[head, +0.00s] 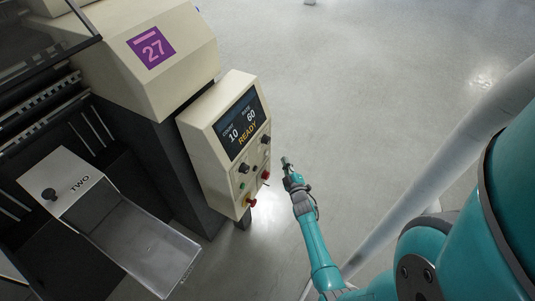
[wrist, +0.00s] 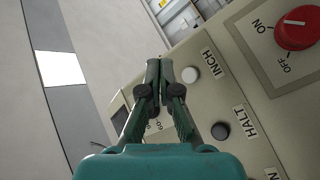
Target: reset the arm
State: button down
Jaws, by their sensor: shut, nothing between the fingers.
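My gripper (head: 286,161) is at the end of my teal arm, in open space just right of the machine's control panel (head: 208,131) in the head view. In the wrist view my gripper (wrist: 160,66) shows with its fingertips together and nothing between them. Behind the fingers is the panel face, with a white button (wrist: 190,75) by the INCH label, a dark button (wrist: 221,131) by the HALT label, and a red knob (wrist: 297,28) between ON and OFF marks. I cannot tell from the wrist view whether the fingertips touch the panel.
The panel screen (head: 244,123) reads COUNT 10, PPM-like small text unclear, 60 and READY. The cream machine (head: 185,75) bears a purple 27 sign (head: 151,47). A metal chute (head: 145,245) marked TWO stands at lower left.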

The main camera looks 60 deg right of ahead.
dwell(0.4)
jog(key=s+a+r+y, duration=0.15)
jog(key=s+a, duration=0.25)
jog(key=a, duration=0.6)
jog(key=s+a+r+m+t+y, duration=0.15)
jog(key=s+a, duration=0.25)
jog(key=a, duration=0.7)
jog(key=s+a+n+y, duration=0.1)
jog(key=s+a+y, duration=0.25)
jog(key=a, duration=0.65)
jog(key=s+a+r+y, duration=0.3)
jog(key=s+a+r, duration=0.3)
jog(key=s+r, duration=0.2)
jog(key=s+a+r+m+y, duration=0.1)
jog(key=s+a+r+y, duration=0.2)
jog(key=s+a+r, duration=0.4)
notch_tip(320, 180, up, 6)
jog(key=shift+s+a+f+g, duration=0.25)
jog(key=shift+s+g, duration=0.2)
jog(key=shift+s, duration=0.5)
